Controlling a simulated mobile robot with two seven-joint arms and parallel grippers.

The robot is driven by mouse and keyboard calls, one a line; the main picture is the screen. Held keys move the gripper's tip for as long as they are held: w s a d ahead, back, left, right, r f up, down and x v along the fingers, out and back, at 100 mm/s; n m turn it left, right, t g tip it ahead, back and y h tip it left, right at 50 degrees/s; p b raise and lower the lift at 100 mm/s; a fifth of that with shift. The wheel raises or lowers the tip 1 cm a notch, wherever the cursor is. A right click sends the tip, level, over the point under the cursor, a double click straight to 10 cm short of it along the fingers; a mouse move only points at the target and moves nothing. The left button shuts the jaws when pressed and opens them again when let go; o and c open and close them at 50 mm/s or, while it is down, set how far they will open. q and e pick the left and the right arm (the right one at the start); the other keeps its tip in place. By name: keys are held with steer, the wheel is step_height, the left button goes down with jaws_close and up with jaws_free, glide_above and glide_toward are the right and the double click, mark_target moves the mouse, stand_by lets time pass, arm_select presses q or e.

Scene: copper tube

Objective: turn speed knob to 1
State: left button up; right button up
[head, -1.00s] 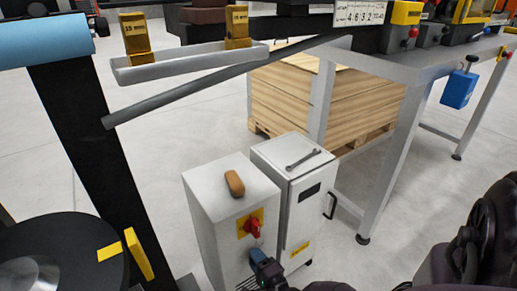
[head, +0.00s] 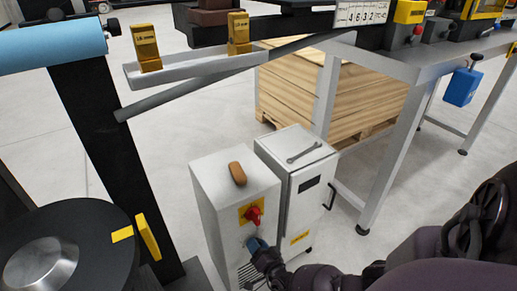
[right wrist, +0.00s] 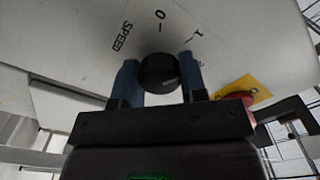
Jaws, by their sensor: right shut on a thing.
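The speed knob (right wrist: 159,73) is a round black knob on the pale face of a grey cabinet (head: 208,210). In the right wrist view it sits between the two blue fingers of my right gripper (right wrist: 160,78), which is shut on it. The printed word SPEED and the marks 0 and 1 show around the knob. A faint light mark shows on the knob's lower right; which mark it points at I cannot tell. In the head view my right gripper (head: 258,246) is at the cabinet front and hides the knob. My left gripper is not in view.
A red switch (head: 253,215) on a yellow plate is just above my right gripper. A brown-handled object (head: 237,173) lies on the cabinet top. A second white cabinet (head: 305,200) with a wrench (head: 304,152) on it stands beside. A work table leg (head: 383,160) is at right.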

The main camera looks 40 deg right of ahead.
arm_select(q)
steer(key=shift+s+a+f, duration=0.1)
arm_select(e)
steer(key=shift+n, duration=0.8)
steer(key=o, duration=0.9)
steer(key=shift+o, duration=0.2)
arm_select(q)
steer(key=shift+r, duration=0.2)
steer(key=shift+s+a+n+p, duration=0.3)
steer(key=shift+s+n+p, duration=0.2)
steer(key=shift+p, duration=0.9)
arm_select(e)
steer(key=v, duration=1)
steer(key=shift+s, duration=0.4)
